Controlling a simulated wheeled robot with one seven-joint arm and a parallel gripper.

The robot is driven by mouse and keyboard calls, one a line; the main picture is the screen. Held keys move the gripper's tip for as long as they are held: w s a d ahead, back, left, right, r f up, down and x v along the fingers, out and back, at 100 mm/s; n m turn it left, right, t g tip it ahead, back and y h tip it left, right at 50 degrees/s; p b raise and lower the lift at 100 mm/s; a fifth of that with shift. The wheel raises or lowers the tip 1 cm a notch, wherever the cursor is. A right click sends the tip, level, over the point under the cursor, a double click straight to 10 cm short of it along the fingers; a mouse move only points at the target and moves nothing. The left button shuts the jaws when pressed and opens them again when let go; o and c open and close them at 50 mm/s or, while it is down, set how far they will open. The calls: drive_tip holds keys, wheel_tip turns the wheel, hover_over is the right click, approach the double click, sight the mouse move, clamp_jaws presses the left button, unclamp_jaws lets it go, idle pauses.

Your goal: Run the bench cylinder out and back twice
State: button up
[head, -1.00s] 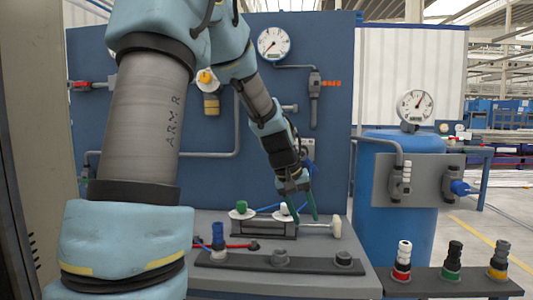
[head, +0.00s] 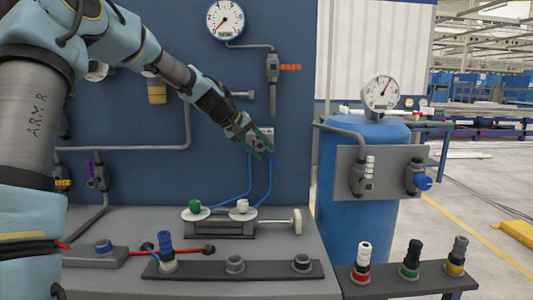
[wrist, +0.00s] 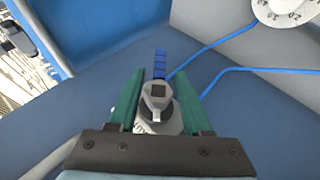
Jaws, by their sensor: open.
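The bench cylinder (head: 222,227) lies on the grey bench in the head view, with a green knob (head: 195,205) and a white knob (head: 242,205) on pale discs. Its rod sticks out to the right and ends in a pale block (head: 297,221). Blue hoses run from it up to a small grey valve plate (head: 267,134) on the blue board. My gripper (head: 262,144) is at this plate, its green fingers apart. In the wrist view a grey valve lever (wrist: 157,98) with a blue segmented handle (wrist: 159,63) shows between the fingers; contact cannot be told.
A blue tank (head: 355,215) with a gauge (head: 382,92) stands at right. A dark strip (head: 230,266) with hose fittings lies along the bench front. Bench right of the rod is clear.

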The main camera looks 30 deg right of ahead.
sight(265, 151)
drive_tip(key=shift+x, duration=2)
drive_tip(key=shift+c, duration=0.3)
clamp_jaws()
